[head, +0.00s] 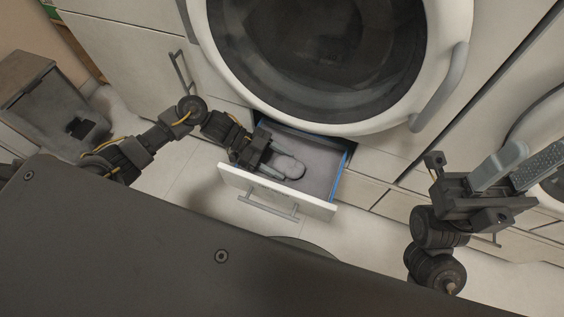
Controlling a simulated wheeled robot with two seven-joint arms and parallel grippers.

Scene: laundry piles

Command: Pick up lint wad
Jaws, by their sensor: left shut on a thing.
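The lint wad (291,167) is a small, grey, rounded lump inside the open drawer (232,174) under the round machine door. My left gripper (275,158) reaches down into the drawer and is shut on the wad. Its fingers cover part of the wad, so I cannot tell whether the wad still touches the drawer floor. My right gripper (518,168) is at the right, away from the drawer, with its two grey fingers apart and nothing between them.
The large round machine door (335,50) is right above the drawer. The drawer front has a bar handle (268,204). A grey bin (50,105) stands at the far left. Pale floor (180,185) is bare left of the drawer. A second round door (545,125) shows at the right edge.

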